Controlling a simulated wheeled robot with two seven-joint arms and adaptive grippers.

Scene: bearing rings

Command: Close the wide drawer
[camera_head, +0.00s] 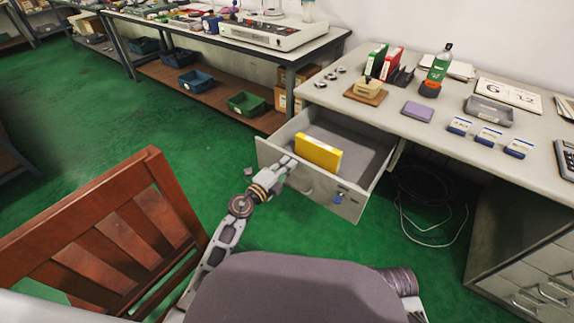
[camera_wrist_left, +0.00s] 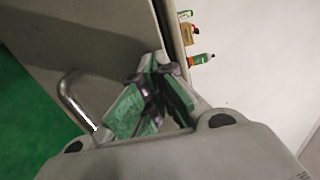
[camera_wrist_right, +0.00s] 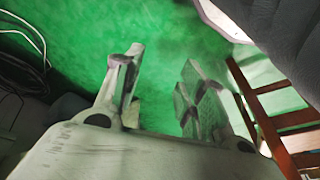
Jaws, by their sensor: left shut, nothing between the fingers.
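The wide drawer (camera_head: 268,155) under the desk is pulled out, with a yellow box or book (camera_head: 318,153) standing inside. Its grey front faces me. My left gripper (camera_head: 287,163) is shut and empty at the drawer front, near its top edge; whether it touches cannot be told. In the left wrist view the closed fingers (camera_wrist_left: 157,75) are beside the curved metal handle (camera_wrist_left: 75,100) and in front of the drawer panel. My right gripper (camera_wrist_right: 160,75) is open and empty above the green floor in the right wrist view.
The desk (camera_head: 440,125) carries binders, a green bottle (camera_head: 440,62) and small boxes. A blue tag (camera_head: 338,198) hangs on the drawer front. Loose cables (camera_head: 425,200) lie under the desk. A wooden chair (camera_head: 110,235) stands at left. Floor left of the drawer is mostly clear.

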